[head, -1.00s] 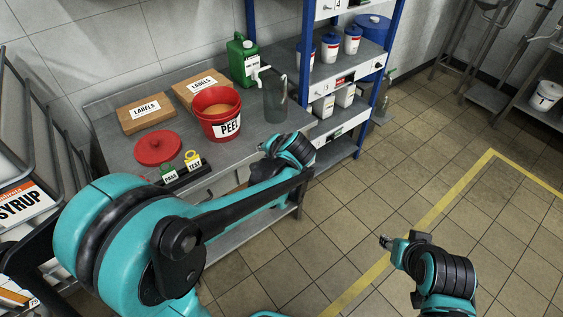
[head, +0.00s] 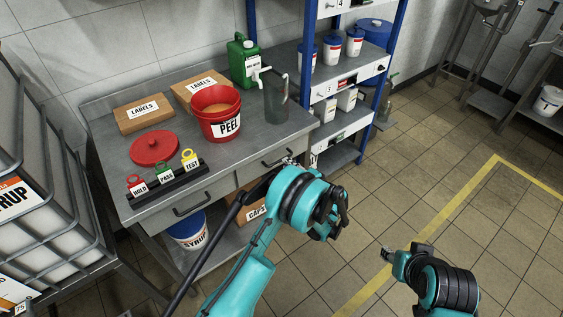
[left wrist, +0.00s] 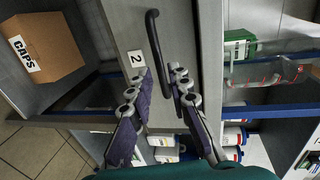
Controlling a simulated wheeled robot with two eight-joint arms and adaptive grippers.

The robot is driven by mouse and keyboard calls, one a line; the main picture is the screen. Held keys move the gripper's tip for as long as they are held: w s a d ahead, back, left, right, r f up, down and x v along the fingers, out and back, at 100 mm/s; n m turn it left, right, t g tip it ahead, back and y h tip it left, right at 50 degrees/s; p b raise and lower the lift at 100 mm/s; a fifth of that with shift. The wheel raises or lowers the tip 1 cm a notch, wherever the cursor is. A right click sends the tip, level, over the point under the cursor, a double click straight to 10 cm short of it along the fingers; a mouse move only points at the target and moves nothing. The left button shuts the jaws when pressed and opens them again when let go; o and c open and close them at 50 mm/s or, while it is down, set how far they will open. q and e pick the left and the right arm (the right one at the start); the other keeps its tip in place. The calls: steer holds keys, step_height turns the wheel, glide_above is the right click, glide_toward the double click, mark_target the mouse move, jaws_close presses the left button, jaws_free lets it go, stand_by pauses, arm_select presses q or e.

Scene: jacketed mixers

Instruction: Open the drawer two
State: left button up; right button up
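Drawer two is the right-hand drawer under the steel table, and its front looks flush. Its label "2" (left wrist: 136,58) and dark bar handle (left wrist: 153,40) show in the left wrist view. The handle (head: 277,158) also shows in the head view. My left gripper (left wrist: 161,72) is open, with its two fingers apart on either side of the handle's lower end in the picture; I cannot tell whether they touch it. In the head view its fingertips (head: 290,162) are mostly hidden by my left wrist.
The table (head: 110,143) holds a red PEEL bucket (head: 218,115), a green jug (head: 243,62) and a tag rack (head: 167,186). The left drawer handle (head: 192,204) is beside drawer two. A CAPS box (left wrist: 45,45) sits below. Floor is clear at right.

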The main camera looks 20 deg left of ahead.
arm_select(q)
steer(key=b+x, duration=0.1)
steer(key=x, duration=0.4)
steer(key=shift+a, duration=0.1)
steer(key=shift+c, duration=0.2)
jaws_close()
